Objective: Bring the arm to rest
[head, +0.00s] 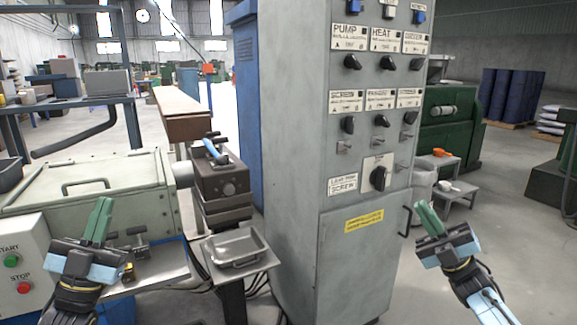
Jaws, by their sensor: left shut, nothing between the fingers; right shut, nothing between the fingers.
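My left gripper (101,218) is at the lower left, in front of the pale green machine housing, with its green fingers pointing up and together. It is shut and empty. My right gripper (426,214) is at the lower right, beside the right edge of the grey control cabinet (290,200). Its green fingers are together too, shut and empty. Both grippers are apart from each other and neither visibly holds anything. No copper spool can be made out.
The cabinet's knobs and labels face me. A metal tray (238,248) stands left of it, below a dark block with a blue-handled tool (215,151). Start and stop buttons (17,273) are at far left. A grey step stand (460,185) is at right, with open floor beyond.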

